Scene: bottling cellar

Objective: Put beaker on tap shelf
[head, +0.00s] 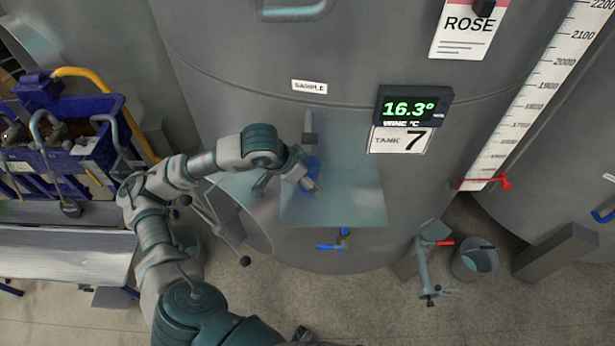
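The tap shelf (350,208) is a flat grey plate on the front of the tank, below the SAMPLE label (309,87). A short grey tap (309,124) stands out of the tank wall above the shelf. My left gripper (309,184) is over the left half of the shelf, below the tap. A small blue object (312,163) shows right at the gripper, partly covered by it. I cannot tell whether it is the beaker or part of the tap, nor whether the fingers hold it. No beaker is clearly visible elsewhere. My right gripper is not in view.
A red-handled valve (432,243) and a bucket (474,259) stand at right. A blue machine (60,140) is at left. The shelf's right half is clear.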

